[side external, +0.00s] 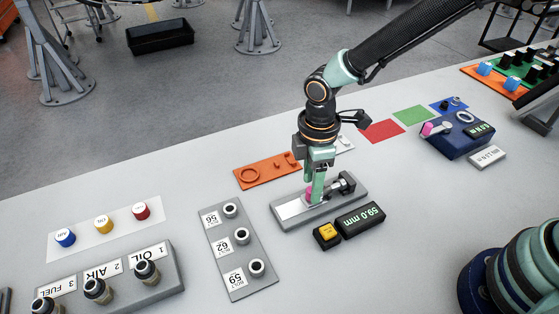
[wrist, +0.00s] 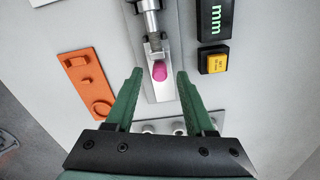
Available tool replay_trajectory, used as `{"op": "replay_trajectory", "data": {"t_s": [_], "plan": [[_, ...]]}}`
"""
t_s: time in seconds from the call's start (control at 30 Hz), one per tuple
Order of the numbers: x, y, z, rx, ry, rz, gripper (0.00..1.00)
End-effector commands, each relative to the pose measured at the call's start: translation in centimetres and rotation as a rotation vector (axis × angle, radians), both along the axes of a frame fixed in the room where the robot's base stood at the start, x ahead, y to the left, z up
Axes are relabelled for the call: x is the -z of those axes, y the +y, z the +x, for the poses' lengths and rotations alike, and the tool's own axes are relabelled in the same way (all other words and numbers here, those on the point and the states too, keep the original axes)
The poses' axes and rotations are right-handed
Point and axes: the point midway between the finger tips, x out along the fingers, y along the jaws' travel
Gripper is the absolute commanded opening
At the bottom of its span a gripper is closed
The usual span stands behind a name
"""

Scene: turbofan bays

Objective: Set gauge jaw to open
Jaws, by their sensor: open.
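The gauge (side external: 285,212) is a grey base with a pale plate and a dark metal spindle part at its right end in the side view. Its jaw carries a pink knob (wrist: 159,72), centred in the wrist view beside the metal spindle (wrist: 150,22). My gripper (side external: 315,198) points down over the gauge. In the wrist view its green fingers stand apart, one on each side of the knob, with gaps between; I see no contact. In the side view a finger partly hides the knob. The display (side external: 360,219) reads 59.0 mm.
A yellow button (side external: 327,233) stands beside the display. An orange tray (side external: 262,172) lies behind the gauge. A grey plate with sockets (side external: 238,262) lies to the left. Red and green mats (side external: 413,115) and a blue device (side external: 455,140) are at the right.

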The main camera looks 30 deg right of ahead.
Motion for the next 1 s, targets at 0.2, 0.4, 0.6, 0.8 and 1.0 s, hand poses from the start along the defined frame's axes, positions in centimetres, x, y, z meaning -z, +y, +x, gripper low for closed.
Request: {"op": "replay_trajectory", "data": {"t_s": [0.2, 0.4, 0.6, 0.8, 1.0], "plan": [[1.6, 0.0, 0.0, 0.000, 0.000, 0.000, 0.54], [1.7, 0.0, 0.0, 0.000, -0.001, 0.001, 0.54], [1.7, 0.0, 0.0, 0.000, -0.001, 0.001, 0.12], [1.7, 0.0, 0.0, 0.000, -0.001, 0.001, 0.00], [1.7, 0.0, 0.0, 0.000, -0.001, 0.001, 0.00]]}}
